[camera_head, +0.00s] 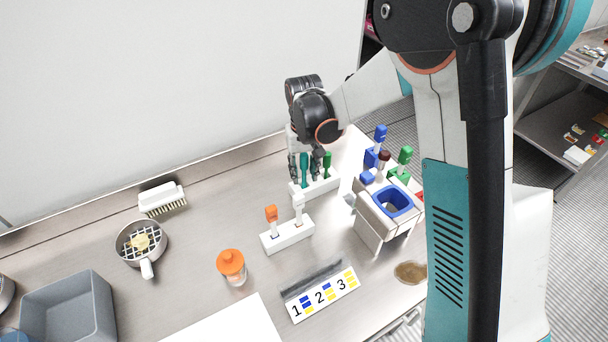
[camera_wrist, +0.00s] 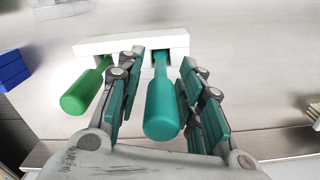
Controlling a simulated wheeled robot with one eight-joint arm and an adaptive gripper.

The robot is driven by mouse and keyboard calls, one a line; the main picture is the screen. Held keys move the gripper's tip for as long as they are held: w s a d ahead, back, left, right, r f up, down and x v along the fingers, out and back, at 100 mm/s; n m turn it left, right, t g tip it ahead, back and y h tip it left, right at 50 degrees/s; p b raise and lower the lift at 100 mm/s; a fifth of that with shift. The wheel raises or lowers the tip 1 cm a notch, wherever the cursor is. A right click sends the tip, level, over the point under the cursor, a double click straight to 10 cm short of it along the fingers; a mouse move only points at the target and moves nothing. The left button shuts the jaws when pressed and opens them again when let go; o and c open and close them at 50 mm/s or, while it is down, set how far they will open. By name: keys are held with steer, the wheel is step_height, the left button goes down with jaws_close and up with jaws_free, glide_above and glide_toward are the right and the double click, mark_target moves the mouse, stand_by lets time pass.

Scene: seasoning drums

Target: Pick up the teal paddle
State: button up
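The teal paddle (camera_wrist: 162,108) stands in a slot of a white holder (camera_wrist: 92,46), its thick handle pointing toward the wrist camera. My gripper (camera_wrist: 160,76) is open, with one finger on each side of the teal paddle; gaps show between the pads and the handle. A green paddle (camera_wrist: 84,94) stands in the same holder, just outside the left finger. In the head view, my gripper (camera_head: 305,172) is over the back white holder (camera_head: 322,187), with the teal paddle (camera_head: 304,170) and the green paddle (camera_head: 327,163) at its fingers. The paddles' lower ends are hidden in the holder.
A second white holder (camera_head: 287,240) carries an orange (camera_head: 271,214) and a white paddle (camera_head: 298,204). A white stand with a blue ring (camera_head: 394,201) and several coloured paddles is to the right. An orange-lidded jar (camera_head: 231,263) and numbered sign (camera_head: 320,294) are nearer the front.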

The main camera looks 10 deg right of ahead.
steer(key=shift+f, duration=0.85)
steer(key=c, duration=0.7)
steer(key=shift+c, duration=0.4)
steer(key=shift+r, duration=0.2)
